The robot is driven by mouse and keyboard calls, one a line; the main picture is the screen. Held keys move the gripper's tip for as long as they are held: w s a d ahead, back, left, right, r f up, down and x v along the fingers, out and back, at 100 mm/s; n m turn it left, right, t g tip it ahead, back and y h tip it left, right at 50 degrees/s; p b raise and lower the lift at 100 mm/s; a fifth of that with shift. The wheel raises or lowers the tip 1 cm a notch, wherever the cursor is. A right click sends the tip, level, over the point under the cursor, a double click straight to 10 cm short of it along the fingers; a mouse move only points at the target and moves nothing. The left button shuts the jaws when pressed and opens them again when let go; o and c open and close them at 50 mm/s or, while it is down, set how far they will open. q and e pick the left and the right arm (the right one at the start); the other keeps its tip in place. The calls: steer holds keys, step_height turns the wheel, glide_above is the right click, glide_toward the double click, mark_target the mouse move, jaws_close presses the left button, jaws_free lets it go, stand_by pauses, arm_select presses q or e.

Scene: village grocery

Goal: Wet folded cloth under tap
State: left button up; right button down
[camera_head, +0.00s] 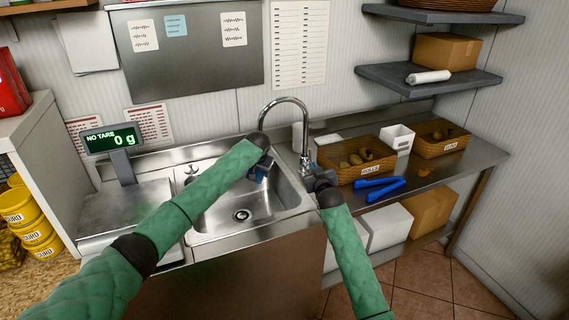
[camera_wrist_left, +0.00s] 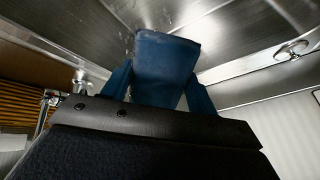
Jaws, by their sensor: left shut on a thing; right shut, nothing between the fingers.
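The folded cloth (camera_wrist_left: 167,62) is dark blue and stands up from my left gripper in the left wrist view. In the head view a small part of the cloth (camera_head: 261,174) shows over the sink (camera_head: 225,218). My left gripper (camera_head: 263,165) is shut on it, just below the spout end of the chrome tap (camera_head: 286,101). No water stream can be made out. My right gripper (camera_head: 310,180) is shut and empty beside the tap's base, at the sink's right rim. Whether it touches the tap cannot be told.
A scale display (camera_head: 112,138) reading 0 g stands left of the sink. Shelves (camera_head: 430,77) jut out above right.

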mark_target(310, 160)
steer(key=a+f+n+h, duration=0.1)
steer(key=w+a+f+n+g+h, duration=0.1)
steer(key=f, duration=0.1)
steer(key=a+f+n+g+h, duration=0.1)
steer(key=a+f+h, duration=0.1)
steer(key=shift+w+f+n, duration=0.1)
steer(key=shift+w+n, duration=0.2)
steer(key=shift+w, duration=0.05)
steer(key=s+a+r+n+h, duration=0.2)
steer(key=a+r+n+h, duration=0.3)
steer(key=h, duration=0.4)
steer(key=w+d+m, duration=0.1)
steer(key=w+d, duration=0.4)
steer(key=w, duration=0.3)
steer(key=shift+d+g+h, duration=0.25)
steer(key=shift+g+h, duration=0.05)
steer(key=shift+r, duration=0.1)
